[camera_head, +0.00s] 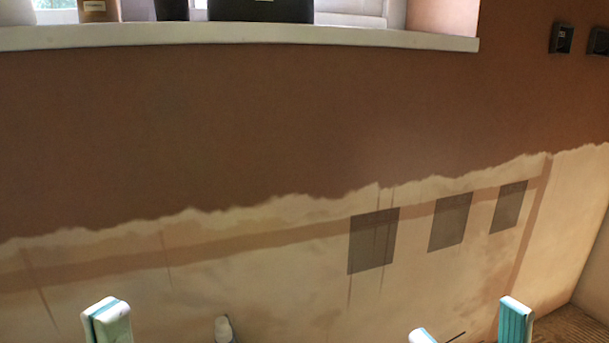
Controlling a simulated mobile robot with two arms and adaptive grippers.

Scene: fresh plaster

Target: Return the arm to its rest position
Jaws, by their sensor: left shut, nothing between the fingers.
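My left gripper (107,319) shows at the bottom left as a pale tip with teal edging, pointing up. It is shut and holds nothing. My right gripper (468,327) is at the bottom right. Its two pale and teal fingertips stand well apart, with no object visible between them. Both grippers are cut off by the lower edge of the picture, so the arms behind them are hidden.
A white windowsill (240,35) juts out at the top, with dark items and a brown one on it. The wall (230,120) carries dark patches (373,241) and black boxes (562,38). A small white-topped object (224,329) shows low down. Bare floor (572,328) is lower right.

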